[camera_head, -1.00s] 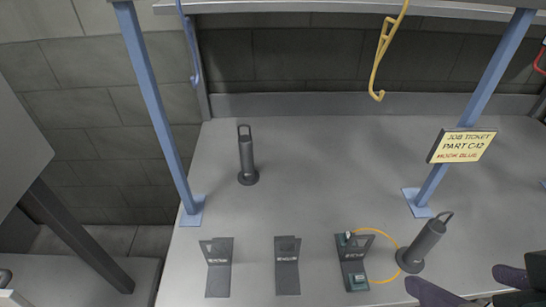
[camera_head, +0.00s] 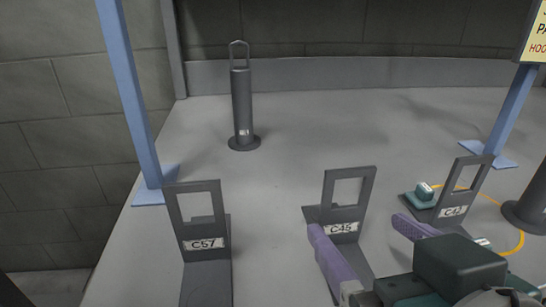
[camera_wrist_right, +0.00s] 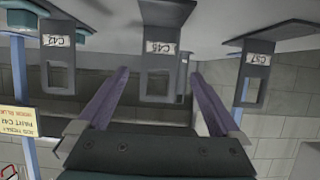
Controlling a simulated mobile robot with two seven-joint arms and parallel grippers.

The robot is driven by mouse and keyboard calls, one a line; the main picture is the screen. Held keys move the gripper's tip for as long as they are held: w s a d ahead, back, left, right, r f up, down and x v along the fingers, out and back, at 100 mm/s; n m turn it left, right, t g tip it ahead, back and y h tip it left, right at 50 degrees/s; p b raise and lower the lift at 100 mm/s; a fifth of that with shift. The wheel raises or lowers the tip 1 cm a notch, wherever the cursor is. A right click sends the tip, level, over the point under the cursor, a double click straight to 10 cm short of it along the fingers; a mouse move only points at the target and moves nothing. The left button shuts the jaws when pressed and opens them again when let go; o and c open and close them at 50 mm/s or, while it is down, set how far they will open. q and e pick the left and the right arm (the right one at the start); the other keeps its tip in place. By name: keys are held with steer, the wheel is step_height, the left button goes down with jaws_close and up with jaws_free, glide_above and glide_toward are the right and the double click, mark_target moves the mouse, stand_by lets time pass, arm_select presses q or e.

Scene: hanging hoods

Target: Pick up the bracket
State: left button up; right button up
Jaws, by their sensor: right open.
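Three grey L-shaped brackets with windowed upright plates stand in a row on the bench. The left one reads C57 (camera_head: 206,243). The middle one (camera_head: 341,228) reads like C48 or C45. The right one (camera_head: 453,211) appears to be C42, partly cut off behind my gripper. My right gripper (camera_head: 360,226), with purple fingers, is open and empty by the middle bracket. In the right wrist view the middle bracket (camera_wrist_right: 160,47) appears upside down between and beyond the open fingers (camera_wrist_right: 158,73); contact cannot be told. The C42 bracket (camera_wrist_right: 57,40) is to its left there.
Teal blocks (camera_head: 421,197) sit beside the C42 bracket, near a yellow ring (camera_head: 521,241) on the bench. A dark post (camera_head: 242,110) stands behind; another (camera_head: 530,208) is at right. Blue uprights (camera_head: 134,90) flank the bench. The bench middle (camera_head: 310,130) is clear.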

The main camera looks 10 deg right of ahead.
mark_target(344, 213)
steer(key=x, duration=0.4)
steer(key=shift+w, duration=0.1)
steer(key=shift+f+b+x, duration=0.15)
steer(key=shift+b+x, duration=0.15)
steer(key=shift+x, duration=1.1)
steer(key=shift+f+b+x, duration=0.15)
steer(key=shift+b+x, duration=0.1)
steer(key=shift+x, duration=1.1)
jaws_close()
steer(key=shift+r, duration=0.1)
